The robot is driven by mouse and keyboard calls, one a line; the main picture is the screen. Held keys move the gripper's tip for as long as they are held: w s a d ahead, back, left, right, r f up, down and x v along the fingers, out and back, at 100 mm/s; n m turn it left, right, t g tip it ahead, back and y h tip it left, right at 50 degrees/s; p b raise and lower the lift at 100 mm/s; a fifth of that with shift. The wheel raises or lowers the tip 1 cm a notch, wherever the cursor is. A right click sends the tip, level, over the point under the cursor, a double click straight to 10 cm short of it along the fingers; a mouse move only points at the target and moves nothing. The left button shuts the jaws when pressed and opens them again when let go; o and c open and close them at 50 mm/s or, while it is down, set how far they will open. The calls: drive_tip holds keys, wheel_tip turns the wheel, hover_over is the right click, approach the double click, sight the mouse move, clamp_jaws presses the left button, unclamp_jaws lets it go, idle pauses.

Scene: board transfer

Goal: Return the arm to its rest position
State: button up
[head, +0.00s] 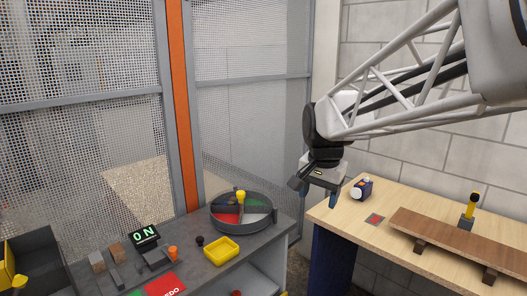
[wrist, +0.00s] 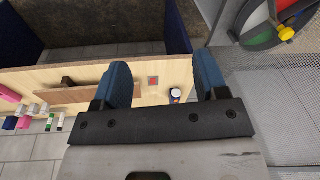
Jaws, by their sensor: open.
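My gripper (head: 319,191) hangs from the raised arm at the right, above the gap between the grey bench and the wooden table. Its two blue fingers stand apart with nothing between them in the wrist view (wrist: 163,78). A brown board (head: 460,240) lies raised on supports on the wooden table (head: 345,216), to the right of my gripper and apart from it. The board also shows in the wrist view (wrist: 75,95), partly hidden by a finger.
A round divided tray (head: 226,228) with a yellow knob and a yellow dish (head: 221,251) stand on the grey bench (head: 200,275). Mesh panels (head: 80,60) rise behind.

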drive_tip(key=s+d+f+n, duration=0.1)
drive_tip(key=s+f+n, duration=0.1)
drive_tip(key=s, duration=0.6)
drive_tip(key=s+d+f+n, duration=0.2)
drive_tip(key=s+f, duration=0.1)
drive_tip(key=s, duration=0.6)
drive_tip(key=s+d+f+n, duration=0.2)
drive_tip(key=s+f, duration=0.1)
drive_tip(key=s, duration=0.5)
drive_tip(key=shift+s+d+t, duration=0.15)
drive_tip(key=shift+d+t, duration=0.05)
drive_tip(key=shift+t, duration=0.2)
